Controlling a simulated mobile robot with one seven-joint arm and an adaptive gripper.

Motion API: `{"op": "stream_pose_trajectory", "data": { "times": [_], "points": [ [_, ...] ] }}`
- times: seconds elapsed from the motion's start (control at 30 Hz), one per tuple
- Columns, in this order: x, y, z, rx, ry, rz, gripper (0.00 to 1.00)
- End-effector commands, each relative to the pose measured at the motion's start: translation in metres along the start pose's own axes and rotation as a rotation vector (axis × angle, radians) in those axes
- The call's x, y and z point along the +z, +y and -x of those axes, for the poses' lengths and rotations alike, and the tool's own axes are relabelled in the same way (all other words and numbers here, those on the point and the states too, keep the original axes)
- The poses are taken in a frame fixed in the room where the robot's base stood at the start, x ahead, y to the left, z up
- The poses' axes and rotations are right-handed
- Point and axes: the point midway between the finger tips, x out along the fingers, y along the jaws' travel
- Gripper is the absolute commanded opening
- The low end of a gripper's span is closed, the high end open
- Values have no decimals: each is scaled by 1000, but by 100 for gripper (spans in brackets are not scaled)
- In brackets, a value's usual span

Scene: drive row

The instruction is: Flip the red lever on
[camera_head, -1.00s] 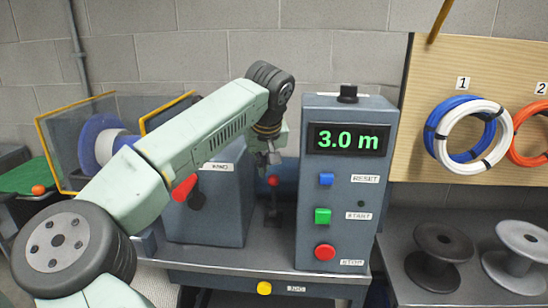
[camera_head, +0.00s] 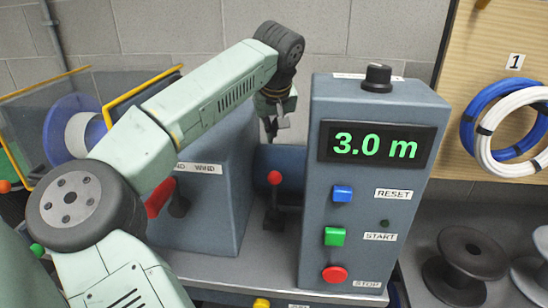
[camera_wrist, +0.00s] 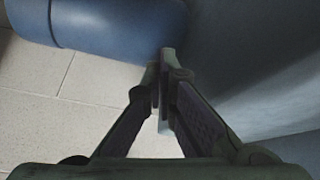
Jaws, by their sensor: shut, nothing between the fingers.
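A lever with a red ball knob (camera_head: 274,178) stands on a dark stem in the gap between the two grey-blue boxes. A thicker red handle (camera_head: 160,196) sits on the left box, partly behind my arm. My gripper (camera_head: 272,132) is shut and empty. It hangs in the gap, above the red ball knob in the picture and apart from it. In the wrist view my closed fingers (camera_wrist: 166,72) show with nothing between them. Neither red part shows in the wrist view.
The control box (camera_head: 367,190) with the 3.0 m display and buttons stands close to the gripper's right. The left box (camera_head: 215,215) stands on its other side. A blue cylinder (camera_wrist: 115,25) crosses the wrist view's top left. Dark spools (camera_head: 470,262) stand at right.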

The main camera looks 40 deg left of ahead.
Motion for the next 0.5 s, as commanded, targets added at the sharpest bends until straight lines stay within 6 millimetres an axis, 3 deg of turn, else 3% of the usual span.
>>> {"op": "stream_pose_trajectory", "data": {
  "times": [0.27, 0.5],
  "points": [
    [0, 0, -2, 0, -1, 0, 0],
    [1, 0, -33, 1, -4, 1, 0]
  ]
}}
